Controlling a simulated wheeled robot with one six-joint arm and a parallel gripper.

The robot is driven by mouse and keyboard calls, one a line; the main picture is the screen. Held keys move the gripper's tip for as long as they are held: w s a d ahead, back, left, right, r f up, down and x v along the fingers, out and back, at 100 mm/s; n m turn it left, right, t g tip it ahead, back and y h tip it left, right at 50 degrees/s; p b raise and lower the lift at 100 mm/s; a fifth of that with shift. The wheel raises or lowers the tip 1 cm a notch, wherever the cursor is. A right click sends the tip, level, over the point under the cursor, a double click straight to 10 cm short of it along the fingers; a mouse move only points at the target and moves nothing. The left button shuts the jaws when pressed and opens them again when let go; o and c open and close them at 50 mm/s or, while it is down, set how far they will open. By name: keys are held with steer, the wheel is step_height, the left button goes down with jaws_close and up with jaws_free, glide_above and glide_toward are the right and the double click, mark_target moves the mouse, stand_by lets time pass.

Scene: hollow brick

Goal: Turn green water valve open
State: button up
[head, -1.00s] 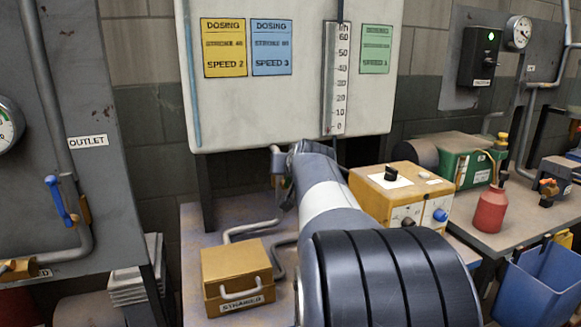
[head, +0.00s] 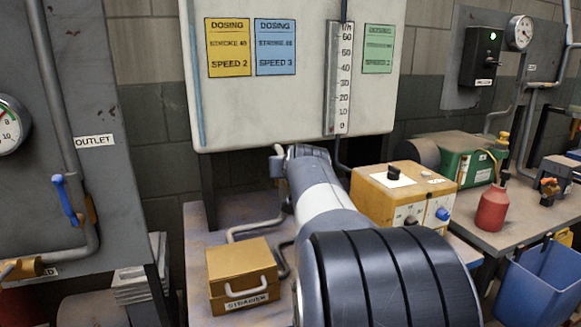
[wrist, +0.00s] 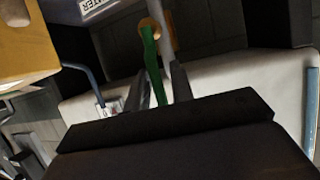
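The green valve handle (wrist: 152,66) shows in the wrist view as a narrow lever running down from a brass valve body (wrist: 156,30) on a pale pipe. A white label ending in "TER" (wrist: 98,4) is beside it. My gripper (wrist: 162,88) has its two grey fingers apart, with the lower part of the green handle between them. I see a gap beside the handle, and contact is not clear. In the head view my own arm hides the green valve and the fingers.
In the head view, a blue-handled valve (head: 66,200) is on the left panel. A yellow strainer box (head: 240,275), a yellow control box (head: 405,195) and a red bottle (head: 492,208) stand on the benches. The dosing board (head: 300,100) hangs above my arm.

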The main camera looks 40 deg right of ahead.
steer(key=shift+o, duration=0.9)
steer(key=v, duration=1)
steer(key=shift+s+a+r+p, duration=0.15)
steer(key=shift+s+a+p, duration=0.05)
steer(key=shift+s+p, duration=0.15)
steer(key=shift+w, duration=0.1)
steer(key=x, duration=1)
steer(key=shift+w+d+b, duration=0.25)
steer(key=shift+w+b, duration=0.05)
steer(key=shift+b, duration=0.05)
steer(key=shift+s, duration=0.1)
